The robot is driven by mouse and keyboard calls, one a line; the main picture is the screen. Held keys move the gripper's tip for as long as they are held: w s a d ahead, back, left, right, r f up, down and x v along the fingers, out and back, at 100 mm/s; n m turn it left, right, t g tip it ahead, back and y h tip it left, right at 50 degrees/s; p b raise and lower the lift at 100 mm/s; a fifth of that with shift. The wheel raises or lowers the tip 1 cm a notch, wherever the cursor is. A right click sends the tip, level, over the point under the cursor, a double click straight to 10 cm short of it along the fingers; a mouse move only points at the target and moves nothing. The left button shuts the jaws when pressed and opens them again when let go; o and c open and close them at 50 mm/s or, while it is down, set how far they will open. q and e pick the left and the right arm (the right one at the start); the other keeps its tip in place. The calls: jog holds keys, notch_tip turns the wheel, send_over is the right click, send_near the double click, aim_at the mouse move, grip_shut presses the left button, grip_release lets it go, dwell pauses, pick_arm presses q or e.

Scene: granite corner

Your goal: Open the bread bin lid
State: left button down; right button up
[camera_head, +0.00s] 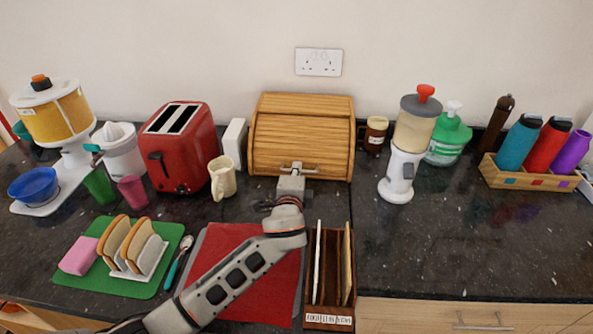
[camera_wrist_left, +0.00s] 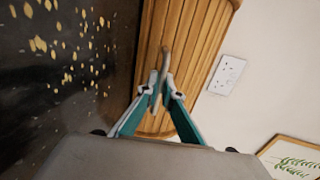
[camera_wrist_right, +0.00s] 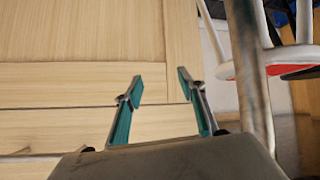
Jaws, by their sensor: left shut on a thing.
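The wooden bread bin (camera_head: 302,125) stands against the back wall on the dark granite counter. Its slatted roll lid (camera_head: 300,150) appears closed, with the metal handle low on its front. My left gripper (camera_head: 297,172) is at the handle. In the left wrist view the left gripper (camera_wrist_left: 162,92) has its teal-padded fingers closed on the handle (camera_wrist_left: 165,62), in front of the slats (camera_wrist_left: 190,40). My right gripper (camera_wrist_right: 158,88) is open and empty in the right wrist view, in front of pale wooden cabinet fronts (camera_wrist_right: 80,40). It does not show in the head view.
A red toaster (camera_head: 178,150) and a cream mug (camera_head: 222,178) stand left of the bin. A brown jar (camera_head: 376,134) and a white blender-like dispenser (camera_head: 397,175) stand right. A wooden rack (camera_head: 316,318) and red mat (camera_head: 262,295) lie in front. Counter at right front is clear.

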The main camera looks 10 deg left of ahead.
aim_at(299, 130)
pick_arm(q)
jog(key=shift+w+r, duration=0.3)
jog(key=shift+r, duration=0.6)
jog(key=w+r, duration=0.2)
jog(key=r, duration=0.1)
jog(key=w+r, duration=0.1)
jog(key=r, duration=0.1)
jog(key=shift+w+r, duration=0.75)
jog(key=shift+r, duration=0.05)
jog(key=c, duration=2.3)
grip_release()
jog(key=shift+o, duration=0.4)
jog(key=shift+s+f, duration=0.1)
